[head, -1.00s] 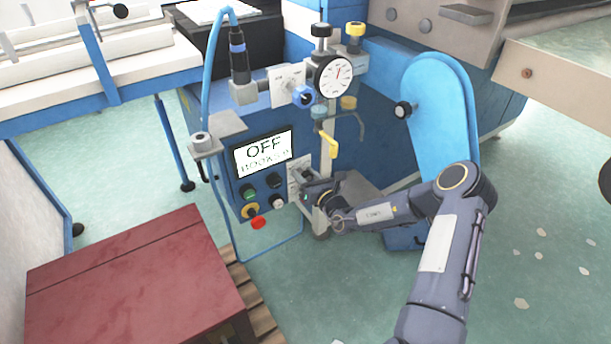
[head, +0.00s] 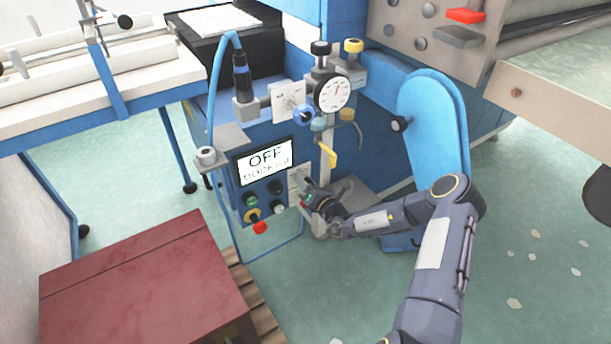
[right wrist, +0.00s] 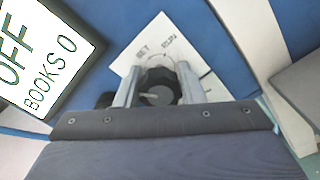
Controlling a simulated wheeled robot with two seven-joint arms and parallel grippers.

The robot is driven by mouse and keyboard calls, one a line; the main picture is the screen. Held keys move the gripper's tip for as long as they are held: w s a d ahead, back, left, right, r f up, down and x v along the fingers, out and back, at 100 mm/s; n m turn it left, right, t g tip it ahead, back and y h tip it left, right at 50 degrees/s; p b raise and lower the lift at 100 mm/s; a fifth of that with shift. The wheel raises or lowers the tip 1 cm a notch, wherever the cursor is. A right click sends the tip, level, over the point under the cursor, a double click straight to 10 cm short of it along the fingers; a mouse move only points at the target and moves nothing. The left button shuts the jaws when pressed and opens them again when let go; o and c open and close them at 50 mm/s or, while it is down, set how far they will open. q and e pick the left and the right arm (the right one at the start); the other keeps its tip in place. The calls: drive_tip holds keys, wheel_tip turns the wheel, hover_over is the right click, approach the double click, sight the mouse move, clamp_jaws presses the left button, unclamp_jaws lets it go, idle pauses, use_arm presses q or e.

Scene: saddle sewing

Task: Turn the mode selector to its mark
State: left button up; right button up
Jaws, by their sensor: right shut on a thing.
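The mode selector (right wrist: 158,86) is a black round knob on a white plate (right wrist: 175,48) marked SET and RUN, with a curved arrow between the words. A pale mark shows on the knob, but I cannot tell for certain which word it points to. My right gripper (right wrist: 159,88) has one finger on each side of the knob and is shut on it. In the head view the right gripper (head: 307,200) is at the lower right of the machine's front panel and hides the knob; part of the white plate (head: 298,177) shows above. My left gripper is not in view.
The display (head: 264,161) reads OFF and BOOKS 0. Buttons, including a red one (head: 260,228), sit left of the gripper. A dial gauge (head: 332,92) and a yellow lever (head: 328,153) are above. A dark red box (head: 140,285) stands at lower left.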

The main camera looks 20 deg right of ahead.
drive_tip(key=m+p, duration=0.2)
drive_tip(key=m, duration=0.2)
drive_tip(key=shift+r+m+p, duration=0.1)
drive_tip(key=shift+m+p, duration=0.3)
drive_tip(key=m+p, duration=0.1)
drive_tip(key=m, duration=0.3)
drive_tip(key=shift+m+p, duration=0.3)
drive_tip(key=m, duration=0.4)
drive_tip(key=shift+f+p, duration=0.25)
drive_tip(key=shift+p, duration=0.05)
drive_tip(key=m, duration=0.5)
drive_tip(key=shift+m, duration=0.4)
drive_tip(key=o, duration=1)
drive_tip(key=s, duration=0.2)
drive_tip(key=s+p, duration=0.1)
drive_tip(key=s, duration=0.2)
drive_tip(key=s+d, duration=0.1)
drive_tip(key=s, duration=0.1)
drive_tip(key=shift+s, duration=0.4)
